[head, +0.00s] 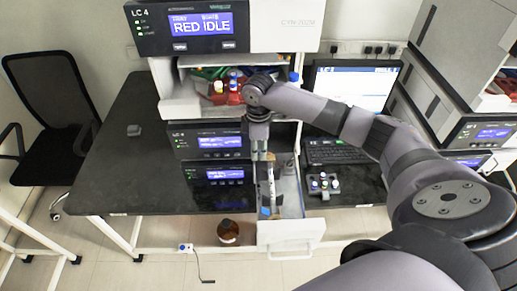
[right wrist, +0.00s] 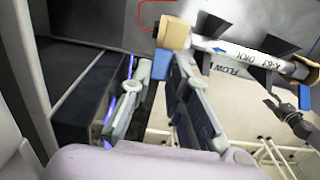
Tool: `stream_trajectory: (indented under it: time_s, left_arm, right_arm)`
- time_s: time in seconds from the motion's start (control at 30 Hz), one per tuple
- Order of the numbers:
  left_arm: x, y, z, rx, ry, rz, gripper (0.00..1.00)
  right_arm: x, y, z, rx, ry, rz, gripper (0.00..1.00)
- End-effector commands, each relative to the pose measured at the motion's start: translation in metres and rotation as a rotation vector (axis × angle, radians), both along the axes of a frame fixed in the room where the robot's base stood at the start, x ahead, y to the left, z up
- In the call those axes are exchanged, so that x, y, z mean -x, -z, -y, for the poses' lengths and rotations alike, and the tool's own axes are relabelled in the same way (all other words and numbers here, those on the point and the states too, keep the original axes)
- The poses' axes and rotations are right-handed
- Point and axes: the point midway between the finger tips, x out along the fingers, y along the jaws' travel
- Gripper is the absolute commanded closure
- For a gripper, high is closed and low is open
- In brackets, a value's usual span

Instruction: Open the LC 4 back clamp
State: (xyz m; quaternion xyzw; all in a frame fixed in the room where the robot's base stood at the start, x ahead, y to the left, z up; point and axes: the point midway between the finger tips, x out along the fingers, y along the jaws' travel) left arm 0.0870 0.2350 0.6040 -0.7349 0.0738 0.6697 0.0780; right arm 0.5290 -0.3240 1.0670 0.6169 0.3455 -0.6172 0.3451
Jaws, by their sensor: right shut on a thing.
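The LC 4 compartment drawer (head: 292,208) stands pulled out below the LC 4 unit. A slim column (head: 271,182) lies along it, held by dark clips. In the right wrist view the white column (right wrist: 245,53), marked "DIOL", has a tan end fitting (right wrist: 174,33) beside my fingertips. My right gripper (head: 262,154) is at the column's back end, pointing down. Its two fingers (right wrist: 160,75) show a gap between them and are shut on what seems to be the back clamp; the contact itself is hard to make out.
The LC 4 display (head: 202,24) reads "RED IDLE". Stacked modules with lit screens (head: 220,142) stand left of the drawer. A laptop (head: 345,110) and a small vial rack (head: 323,184) are on the right. A brown bottle (head: 228,231) stands below. The left bench top (head: 125,165) is mostly clear.

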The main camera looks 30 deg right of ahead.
Motion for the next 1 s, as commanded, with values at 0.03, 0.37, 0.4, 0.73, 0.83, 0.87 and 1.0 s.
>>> stream_trajectory:
  time_s: [0.03, 0.37, 0.4, 0.73, 0.83, 0.87, 1.0]
  left_arm:
    - [0.000, 0.000, 0.000, 0.000, 0.000, 0.000, 0.63]
    - [0.000, 0.000, 0.000, 0.000, 0.000, 0.000, 0.63]
    - [0.000, 0.000, 0.000, 0.000, 0.000, 0.000, 0.63]
    - [0.000, 0.001, 0.000, 0.000, 0.000, -0.001, 0.63]
    - [0.001, 0.003, 0.000, 0.000, 0.000, -0.001, 0.63]
    - [0.001, 0.004, 0.000, 0.000, 0.000, -0.001, 0.63]
    - [0.001, 0.011, 0.000, 0.000, 0.000, -0.001, 0.63]
  right_arm:
    - [0.000, 0.000, 0.000, 0.001, 0.000, 0.001, 0.98]
    - [0.000, 0.000, 0.001, -0.003, 0.000, 0.003, 1.00]
    - [0.000, -0.001, 0.001, -0.006, 0.001, 0.005, 1.00]
    - [0.005, -0.004, 0.009, -0.123, 0.002, 0.078, 1.00]
    - [0.007, -0.005, 0.012, -0.190, 0.003, 0.118, 1.00]
    - [0.008, -0.005, 0.014, -0.213, 0.003, 0.132, 1.00]
    - [0.012, -0.005, 0.020, -0.324, 0.004, 0.200, 1.00]
